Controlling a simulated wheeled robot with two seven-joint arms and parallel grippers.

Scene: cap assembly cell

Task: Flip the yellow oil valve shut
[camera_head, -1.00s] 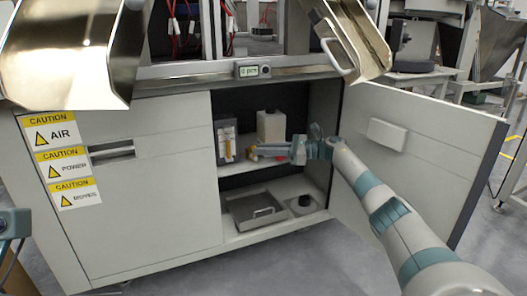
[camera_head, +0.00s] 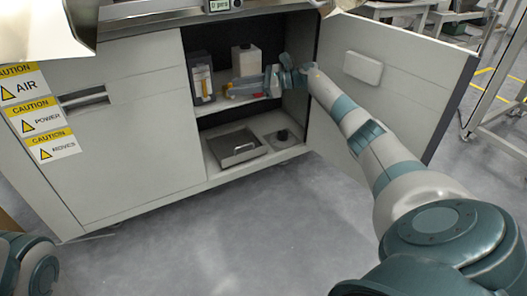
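The yellow oil valve is a small yellow-orange bit (camera_head: 229,87) on the cabinet's upper shelf, mostly hidden by my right gripper. My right arm reaches through the open doorway, and my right gripper (camera_head: 238,89) points left with its tip at the valve. I cannot tell whether it touches the valve, or whether its fingers are open or shut. Part of my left arm shows at the lower left, but its gripper is out of view.
Below are a metal tray (camera_head: 237,150) and a small dark-topped item (camera_head: 283,136). The open door (camera_head: 400,95) is on the right.

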